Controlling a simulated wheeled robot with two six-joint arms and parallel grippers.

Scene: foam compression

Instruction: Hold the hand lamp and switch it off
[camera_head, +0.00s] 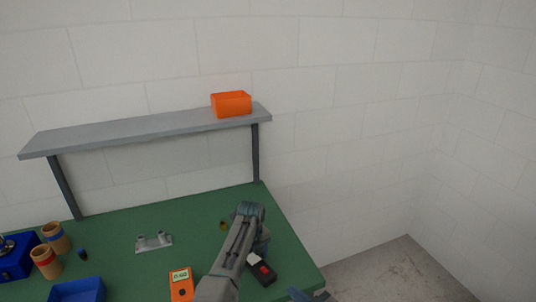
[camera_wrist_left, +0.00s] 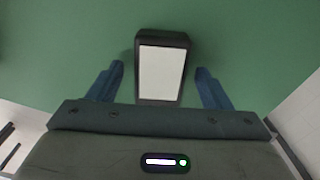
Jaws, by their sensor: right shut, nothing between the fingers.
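The hand lamp (camera_head: 262,271) is a black box with a red part on top. It is at the right front part of the green table in the head view. In the left wrist view the lamp (camera_wrist_left: 161,74) shows a white panel in a black frame, between the two blue fingers. My left gripper (camera_wrist_left: 160,70) is open, with a gap to the lamp on each side. In the head view my left arm partly hides that gripper. My right gripper (camera_head: 305,295) is shut and empty, low at the bottom edge near the table's right front corner, mostly cut off.
An orange meter (camera_head: 181,284) lies left of my left arm. A grey bracket (camera_head: 154,242), brown pots (camera_head: 55,238) and a blue bin (camera_head: 77,290) stand further left. A shelf (camera_head: 140,133) with an orange bin (camera_head: 231,104) spans the back. The table's right edge is close to the lamp.

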